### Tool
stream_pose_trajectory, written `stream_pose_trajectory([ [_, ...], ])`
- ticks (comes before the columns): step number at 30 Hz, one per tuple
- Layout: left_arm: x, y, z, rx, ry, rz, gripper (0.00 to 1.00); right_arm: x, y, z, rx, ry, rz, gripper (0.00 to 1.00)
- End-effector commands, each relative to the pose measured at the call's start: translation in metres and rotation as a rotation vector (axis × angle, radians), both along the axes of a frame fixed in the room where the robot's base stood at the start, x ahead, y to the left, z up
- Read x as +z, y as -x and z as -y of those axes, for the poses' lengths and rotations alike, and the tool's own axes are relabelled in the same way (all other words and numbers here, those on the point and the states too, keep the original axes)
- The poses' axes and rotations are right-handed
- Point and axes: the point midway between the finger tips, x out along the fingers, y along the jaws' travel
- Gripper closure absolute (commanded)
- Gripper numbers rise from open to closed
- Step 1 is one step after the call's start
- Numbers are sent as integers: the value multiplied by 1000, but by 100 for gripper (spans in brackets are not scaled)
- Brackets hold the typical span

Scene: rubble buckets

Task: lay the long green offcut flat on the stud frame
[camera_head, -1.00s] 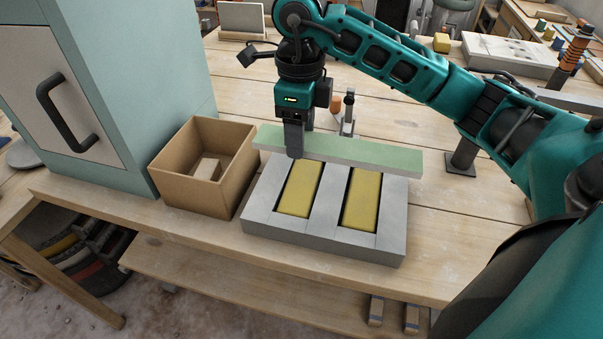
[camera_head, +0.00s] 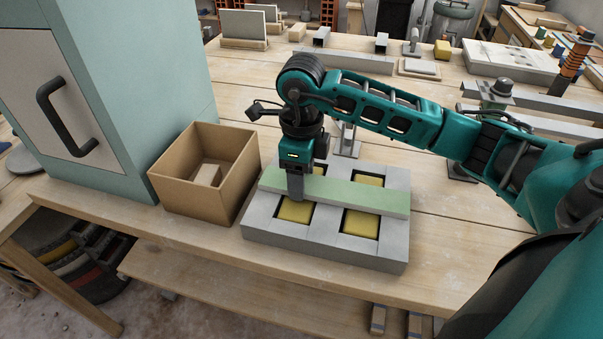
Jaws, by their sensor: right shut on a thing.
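The long green offcut (camera_head: 355,194) lies level across the middle of the grey stud frame (camera_head: 380,253), running left to right. It looks to be on or just above the frame; I cannot tell which. Yellow pieces (camera_head: 361,223) show in the frame's openings in front of and behind it. My right gripper (camera_head: 296,192) is shut on the offcut near its left end, pointing down. My left gripper is not in view.
An open cardboard box (camera_head: 238,187) with a small block inside stands just left of the frame. A pale green cabinet (camera_head: 150,90) stands further left. Small stands and grey bars (camera_head: 535,102) lie behind and to the right. The table right of the frame is clear.

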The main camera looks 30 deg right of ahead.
Motion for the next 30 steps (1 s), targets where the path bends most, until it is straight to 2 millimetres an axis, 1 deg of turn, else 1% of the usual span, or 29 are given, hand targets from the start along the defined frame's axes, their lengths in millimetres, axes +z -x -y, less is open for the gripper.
stream_pose_trajectory([
  [1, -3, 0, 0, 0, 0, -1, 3, -3, 0, 0, 0, 1, 1, 78],
  [2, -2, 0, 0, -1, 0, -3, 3, -2, 0, 0, 0, 0, 0, 40],
  [9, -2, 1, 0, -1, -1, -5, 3, -2, 0, 0, 0, 1, -1, 17],
  [16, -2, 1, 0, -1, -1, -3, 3, -1, 0, 0, 0, 1, -1, 17],
  [20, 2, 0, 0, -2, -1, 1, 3, 6, 0, 0, 0, 0, 1, 17],
  [23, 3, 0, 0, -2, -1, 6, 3, 21, -1, 0, 1, 0, 4, 17],
  [30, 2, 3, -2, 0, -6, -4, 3, 75, -1, 0, 1, 0, 5, 17],
])
